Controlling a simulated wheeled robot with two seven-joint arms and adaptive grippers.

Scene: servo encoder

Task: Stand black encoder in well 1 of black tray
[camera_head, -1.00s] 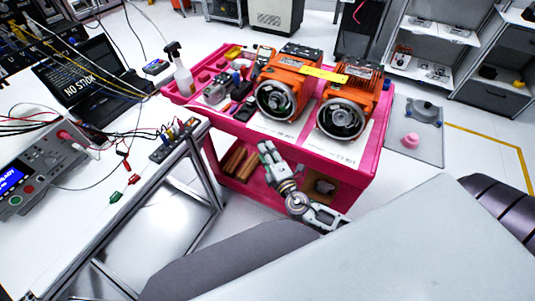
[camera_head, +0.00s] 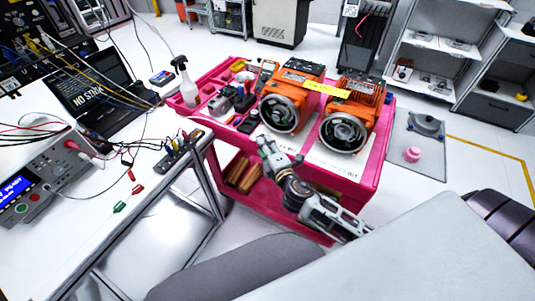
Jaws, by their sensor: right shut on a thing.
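My right gripper (camera_head: 266,146) reaches from the lower right to the front edge of the pink cart, below the left orange motor. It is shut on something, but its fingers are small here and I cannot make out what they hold. I cannot pick out the black encoder or the black tray with its wells for certain. Small dark and grey parts (camera_head: 240,100) lie on the cart's left half, too small to name. My left gripper is not in view.
Two orange motors (camera_head: 286,98) (camera_head: 348,117) stand on the pink cart (camera_head: 378,165). A spray bottle (camera_head: 186,82) stands at its left end. A white bench (camera_head: 95,205) at left carries a laptop (camera_head: 88,92), cables and a meter (camera_head: 42,180). Open shelves (camera_head: 440,60) stand at back right.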

